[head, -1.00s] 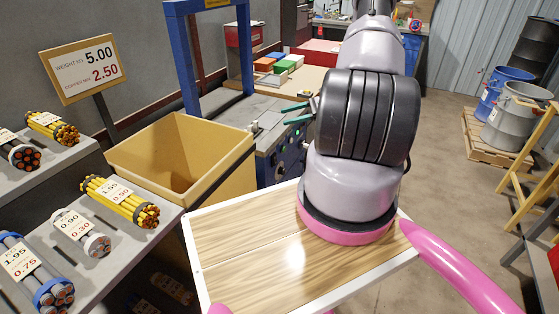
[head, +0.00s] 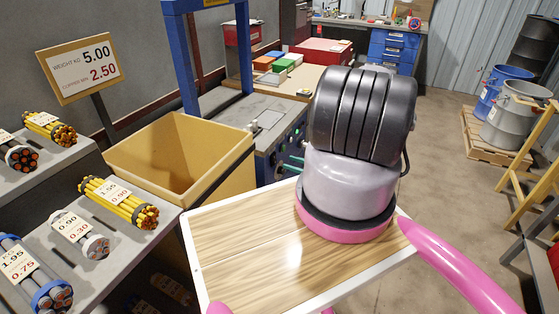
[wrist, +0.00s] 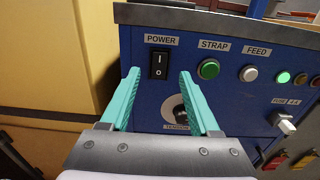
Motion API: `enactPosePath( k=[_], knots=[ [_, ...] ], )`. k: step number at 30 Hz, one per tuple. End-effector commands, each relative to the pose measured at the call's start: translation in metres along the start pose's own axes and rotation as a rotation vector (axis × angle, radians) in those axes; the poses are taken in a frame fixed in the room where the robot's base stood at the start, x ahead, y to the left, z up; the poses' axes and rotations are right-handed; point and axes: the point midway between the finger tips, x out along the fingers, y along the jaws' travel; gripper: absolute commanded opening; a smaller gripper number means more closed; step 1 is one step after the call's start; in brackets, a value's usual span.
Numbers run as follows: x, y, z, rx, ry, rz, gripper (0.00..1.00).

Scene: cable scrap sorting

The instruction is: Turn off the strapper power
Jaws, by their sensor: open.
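The strapper's blue control panel (wrist: 215,80) faces me in the wrist view. The black POWER rocker switch (wrist: 160,64), marked I above and O below, sits at its upper left. I cannot tell which end is pressed in. A green light (wrist: 284,77) glows at the panel's right. My gripper (wrist: 160,74) is open and empty, its teal fingers on either side of the switch in the picture, apparently short of the panel. In the head view the strapper (head: 262,104) stands behind my arm, and the teal fingertips of my gripper (head: 292,164) show partly beside its panel.
A tan bin (head: 225,172) stands left of the strapper; its wall (wrist: 60,60) is close on the left in the wrist view. A green STRAP button (wrist: 208,69), a white FEED button (wrist: 249,73) and a tension knob (wrist: 180,110) lie near the switch.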

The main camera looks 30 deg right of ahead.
Motion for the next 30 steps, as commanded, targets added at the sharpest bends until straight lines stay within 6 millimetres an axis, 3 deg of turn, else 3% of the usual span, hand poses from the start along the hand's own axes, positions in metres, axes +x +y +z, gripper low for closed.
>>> enactPosePath(
  k=[3, 9, 21, 22, 24, 27, 30],
  knots=[
    [0.024, 0.001, 0.000, -0.001, -0.001, 0.003, 0.62],
    [0.051, 0.000, 0.000, 0.000, -0.001, 0.001, 0.62],
    [0.060, 0.000, 0.000, 0.000, 0.000, 0.000, 0.62],
    [0.060, 0.000, 0.000, 0.000, 0.000, 0.000, 0.59],
    [0.060, 0.000, 0.000, 0.000, 0.000, 0.000, 0.32],
    [0.060, 0.000, 0.001, 0.000, 0.000, 0.000, 0.00],
    [0.060, 0.000, 0.000, 0.000, -0.001, 0.000, 0.00]
  ],
)
